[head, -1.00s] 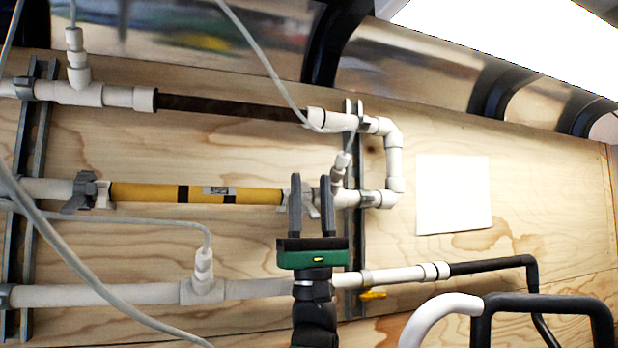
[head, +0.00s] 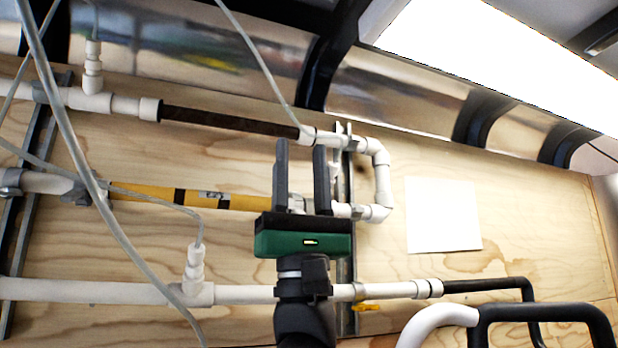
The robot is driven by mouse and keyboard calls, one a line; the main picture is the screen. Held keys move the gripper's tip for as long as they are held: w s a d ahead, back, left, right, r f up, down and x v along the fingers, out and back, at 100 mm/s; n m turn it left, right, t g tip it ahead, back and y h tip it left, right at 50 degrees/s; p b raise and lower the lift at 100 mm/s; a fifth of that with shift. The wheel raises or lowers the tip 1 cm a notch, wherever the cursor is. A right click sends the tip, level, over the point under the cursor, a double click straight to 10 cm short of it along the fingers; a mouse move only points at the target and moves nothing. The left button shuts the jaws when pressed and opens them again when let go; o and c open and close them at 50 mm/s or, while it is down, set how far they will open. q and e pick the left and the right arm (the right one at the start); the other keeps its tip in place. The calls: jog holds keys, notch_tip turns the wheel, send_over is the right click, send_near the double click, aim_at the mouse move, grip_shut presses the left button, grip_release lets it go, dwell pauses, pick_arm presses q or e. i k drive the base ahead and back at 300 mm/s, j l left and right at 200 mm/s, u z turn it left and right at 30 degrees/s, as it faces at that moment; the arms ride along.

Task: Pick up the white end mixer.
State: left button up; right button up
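My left gripper (head: 302,150) has a green body and two dark fingers pointing up. The fingers stand apart, with no object visibly held between them. They overlap the right end of a yellow tube (head: 150,191) and its white fittings, partly hiding them. Just right of the fingers, a white U-shaped pipe end (head: 382,180) joins the upper and middle pipe lines on the wooden wall. I cannot tell for sure which white piece is the end mixer. My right gripper is not in view.
A dark brown tube (head: 230,122) runs along the upper line. A white pipe (head: 90,290) with a yellow valve handle (head: 366,308) runs below. Thin grey hoses (head: 95,185) cross at left. A white sheet (head: 443,215) is on the wall. A black frame (head: 545,312) stands lower right.

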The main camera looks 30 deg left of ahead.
aim_at(183, 197)
jog(key=k+l, duration=0.15)
jog(key=k, duration=0.85)
